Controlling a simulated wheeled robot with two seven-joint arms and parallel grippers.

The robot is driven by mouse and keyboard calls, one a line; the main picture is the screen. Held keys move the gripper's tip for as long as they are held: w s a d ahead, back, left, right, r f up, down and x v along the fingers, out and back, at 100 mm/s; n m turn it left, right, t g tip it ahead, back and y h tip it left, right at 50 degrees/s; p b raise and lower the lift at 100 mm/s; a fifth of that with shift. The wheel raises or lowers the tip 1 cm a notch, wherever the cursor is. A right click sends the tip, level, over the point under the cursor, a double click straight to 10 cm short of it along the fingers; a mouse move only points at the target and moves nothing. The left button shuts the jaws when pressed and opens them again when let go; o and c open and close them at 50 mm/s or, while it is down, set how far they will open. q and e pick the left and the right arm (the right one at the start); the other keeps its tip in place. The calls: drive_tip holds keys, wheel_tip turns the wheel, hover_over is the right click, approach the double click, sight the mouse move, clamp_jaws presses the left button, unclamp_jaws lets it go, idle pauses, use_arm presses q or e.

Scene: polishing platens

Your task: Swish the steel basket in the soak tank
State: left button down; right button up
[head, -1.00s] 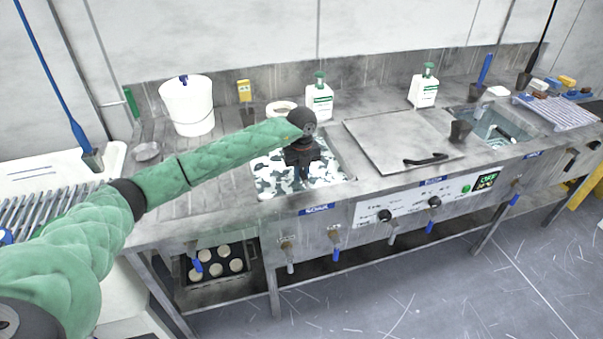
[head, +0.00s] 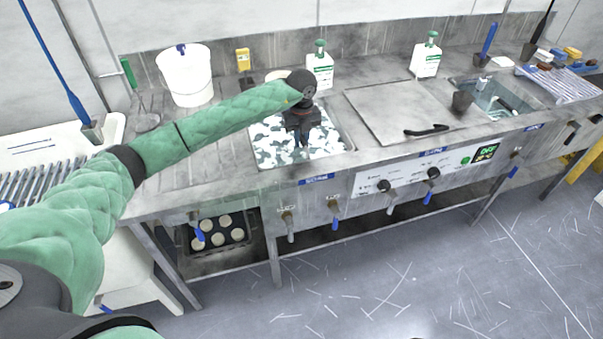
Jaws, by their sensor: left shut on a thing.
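The soak tank (head: 270,152) is a square opening in the steel bench, with patchy white foam over dark liquid. My left gripper (head: 302,140) points straight down into it, right of the tank's middle, with its fingertips at the foam. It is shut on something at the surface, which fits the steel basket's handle. The basket itself is hidden under the foam and behind the gripper. My right gripper is not in view.
A closed steel lid (head: 392,112) lies right of the tank. A white bucket (head: 186,78) stands at back left. A pump bottle (head: 320,70) stands behind the tank, another (head: 427,56) further right. A dark cup (head: 462,101) stands by the water basin (head: 497,100).

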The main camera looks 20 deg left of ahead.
use_arm(q)
drive_tip(key=shift+f+b, duration=0.7)
drive_tip(key=shift+f, duration=0.25)
drive_tip(key=shift+r, duration=0.15)
drive_tip(key=shift+r+p, duration=0.45)
drive_tip(key=shift+r, duration=0.55)
drive_tip(key=shift+f+b, duration=0.7)
drive_tip(key=shift+f, duration=0.45)
drive_tip(key=shift+r, duration=0.1)
drive_tip(key=shift+r+p, duration=0.4)
drive_tip(key=shift+r, duration=0.65)
drive_tip(key=shift+f+b, duration=0.7)
drive_tip(key=shift+f, duration=0.45)
